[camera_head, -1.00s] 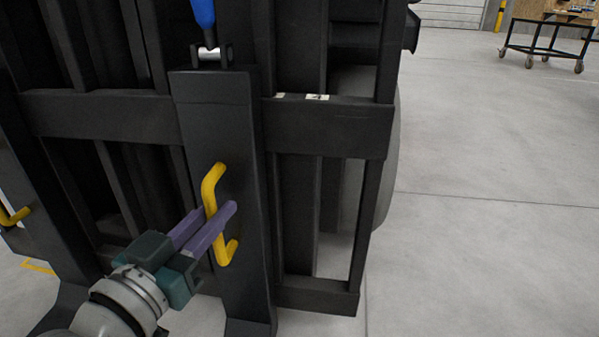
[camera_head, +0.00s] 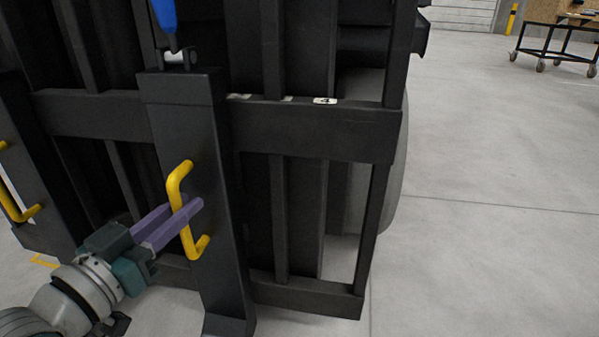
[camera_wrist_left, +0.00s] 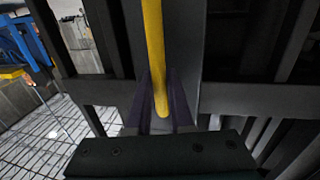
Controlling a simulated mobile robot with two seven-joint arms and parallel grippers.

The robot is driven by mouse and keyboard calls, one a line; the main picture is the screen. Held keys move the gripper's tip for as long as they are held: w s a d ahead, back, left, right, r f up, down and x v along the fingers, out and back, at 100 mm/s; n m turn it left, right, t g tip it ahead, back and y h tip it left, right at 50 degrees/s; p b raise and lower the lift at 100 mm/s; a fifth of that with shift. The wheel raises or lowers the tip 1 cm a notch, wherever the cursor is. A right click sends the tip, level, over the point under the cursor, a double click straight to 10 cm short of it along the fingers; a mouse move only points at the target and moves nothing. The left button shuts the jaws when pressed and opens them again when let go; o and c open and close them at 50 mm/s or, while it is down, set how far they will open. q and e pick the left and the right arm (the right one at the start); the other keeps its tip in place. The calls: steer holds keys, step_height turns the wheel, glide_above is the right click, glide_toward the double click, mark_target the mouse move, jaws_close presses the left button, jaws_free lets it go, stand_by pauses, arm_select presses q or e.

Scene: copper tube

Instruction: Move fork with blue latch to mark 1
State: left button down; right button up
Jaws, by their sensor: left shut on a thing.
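The fork with the blue latch (camera_head: 164,14) is a dark upright (camera_head: 182,110) on the black carriage (camera_head: 330,132). A yellow handle (camera_head: 181,180) is fixed to its face. My left gripper (camera_head: 192,207) has its purple fingers around the handle's lower part and is shut on it. The left wrist view shows the yellow handle (camera_wrist_left: 154,45) between the fingers. White mark labels lie on the carriage bar to the right of the fork; one reads 4 (camera_head: 325,100), another (camera_head: 287,98) is too small to read. I cannot make out mark 1. My right gripper is not in view.
A second dark fork with a yellow handle (camera_head: 14,200) stands at the left edge. Pale floor (camera_head: 480,220) is open at the right. A wheeled cart (camera_head: 553,50) stands at the back right, near a yellow post (camera_head: 511,18).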

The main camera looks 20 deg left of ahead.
arm_select(q)
steer(key=shift+a+f, duration=0.2)
steer(key=c, duration=1.2)
jaws_free()
steer(key=o, duration=0.4)
steer(key=shift+s+a+r, duration=0.1)
steer(key=shift+a+r, duration=0.05)
steer(key=shift+a, duration=0.1)
steer(key=shift+d, duration=0.2)
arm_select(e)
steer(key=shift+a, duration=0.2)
arm_select(q)
steer(key=s+p, duration=0.3)
steer(key=s, duration=0.7)
steer(key=shift+d+p, duration=0.15)
steer(key=shift+p, duration=0.2)
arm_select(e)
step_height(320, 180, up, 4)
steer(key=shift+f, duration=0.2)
